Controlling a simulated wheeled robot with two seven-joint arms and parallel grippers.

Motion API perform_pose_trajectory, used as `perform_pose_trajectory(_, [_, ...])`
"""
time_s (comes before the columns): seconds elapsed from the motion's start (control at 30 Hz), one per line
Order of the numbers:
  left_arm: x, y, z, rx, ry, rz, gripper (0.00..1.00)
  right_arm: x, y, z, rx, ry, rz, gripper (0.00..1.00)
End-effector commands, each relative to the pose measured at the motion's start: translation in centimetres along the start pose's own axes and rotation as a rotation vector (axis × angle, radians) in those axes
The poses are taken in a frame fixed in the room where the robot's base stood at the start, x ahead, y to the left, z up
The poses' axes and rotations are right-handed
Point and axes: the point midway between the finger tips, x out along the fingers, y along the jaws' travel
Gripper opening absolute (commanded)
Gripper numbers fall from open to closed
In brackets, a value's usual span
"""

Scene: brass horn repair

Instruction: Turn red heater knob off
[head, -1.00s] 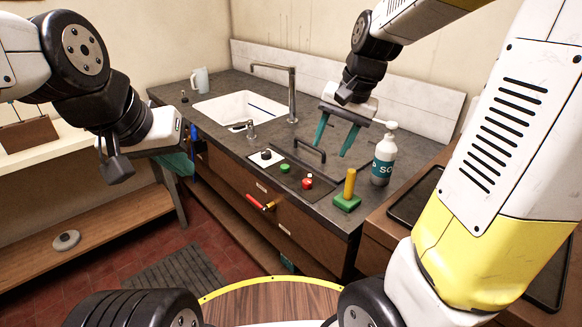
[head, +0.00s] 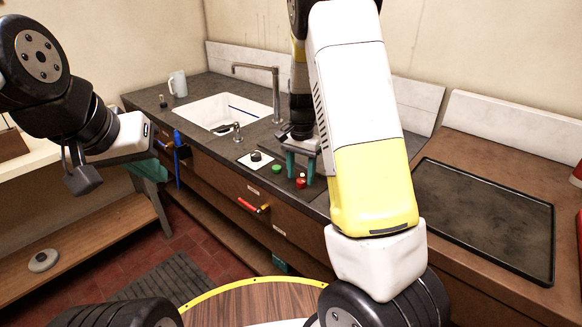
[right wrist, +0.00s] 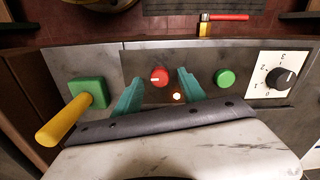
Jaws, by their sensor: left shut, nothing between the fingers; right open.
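The red knob (head: 300,184) sits on the dark control panel at the counter's front edge. In the right wrist view the red knob (right wrist: 159,76) is round with a small pale mark, and a small glowing lamp (right wrist: 177,97) lies close to it. My right gripper (head: 300,171) is open above the panel. In the right wrist view its teal fingers (right wrist: 160,88) stand on either side of the knob, with nothing held; contact is not visible. My left gripper (head: 162,170) is shut and empty at the left, away from the panel.
A green button (head: 277,169) and a white numbered dial plate (head: 255,161) are beside the knob. A green block with a yellow handle (right wrist: 72,118) stands on its other side. A red-handled tool (head: 250,205) is at the drawer front. The sink (head: 225,112) lies behind.

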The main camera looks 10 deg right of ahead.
Motion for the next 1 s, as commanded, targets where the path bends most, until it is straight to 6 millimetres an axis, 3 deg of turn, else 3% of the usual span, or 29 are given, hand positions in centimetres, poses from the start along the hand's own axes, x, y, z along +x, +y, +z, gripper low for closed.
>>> perform_pose_trajectory(0.13, [0.0,0.0,0.0,0.000,0.000,0.000,0.00,1.4,0.0,0.0,-0.001,0.000,0.001,0.49])
perform_pose_trajectory(0.43, [0.0,0.0,0.0,0.000,0.000,0.000,0.00,1.7,0.0,0.0,-0.001,0.000,-0.001,0.49])
perform_pose_trajectory(0.47, [0.0,0.0,0.0,0.000,0.000,0.000,0.00,1.7,0.0,0.0,-0.001,0.000,-0.001,0.47])
perform_pose_trajectory(0.7, [0.0,0.0,0.0,0.000,0.000,0.000,0.00,1.7,0.0,0.0,-0.001,0.000,-0.001,0.00])
perform_pose_trajectory(1.0, [0.0,0.0,0.0,0.000,0.000,0.000,0.00,1.7,0.0,0.0,-0.019,0.001,-0.001,0.00])
